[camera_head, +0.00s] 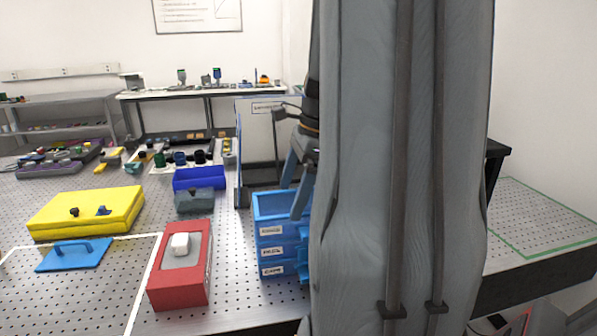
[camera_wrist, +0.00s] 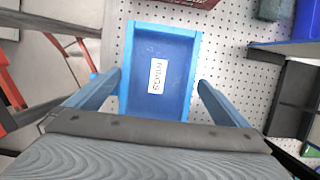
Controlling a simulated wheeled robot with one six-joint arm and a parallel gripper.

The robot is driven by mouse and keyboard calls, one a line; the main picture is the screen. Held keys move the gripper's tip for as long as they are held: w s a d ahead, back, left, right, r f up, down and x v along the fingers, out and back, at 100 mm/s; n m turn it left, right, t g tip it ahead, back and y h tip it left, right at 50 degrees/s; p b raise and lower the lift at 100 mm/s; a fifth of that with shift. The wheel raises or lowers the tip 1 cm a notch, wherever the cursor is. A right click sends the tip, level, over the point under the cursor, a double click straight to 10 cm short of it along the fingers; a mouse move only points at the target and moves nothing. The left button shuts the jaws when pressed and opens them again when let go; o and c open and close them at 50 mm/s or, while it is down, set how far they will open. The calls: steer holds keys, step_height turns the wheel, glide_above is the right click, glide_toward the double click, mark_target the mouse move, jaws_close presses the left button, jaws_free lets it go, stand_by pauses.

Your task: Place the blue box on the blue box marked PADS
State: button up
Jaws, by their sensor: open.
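A stack of light blue boxes (camera_head: 286,247) stands on the perforated table in the head view, just left of my arm. White labels face front on its tiers, too small to read. My gripper (camera_head: 297,197) points down at the top of the stack, partly hidden by my arm. In the wrist view, a blue box (camera_wrist: 139,99) with a raised rim and a white label inside lies between the fingers of my gripper (camera_wrist: 158,84). The fingers are spread, one on each side, and hold nothing. I cannot read which label says PADS.
A red box (camera_head: 160,285) with a white piece on top stands left of the stack. An upright panel (camera_head: 262,140) stands behind the stack.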

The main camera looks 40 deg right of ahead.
steer(key=b+v, duration=0.2)
steer(key=v, duration=0.9)
stand_by(0.3)
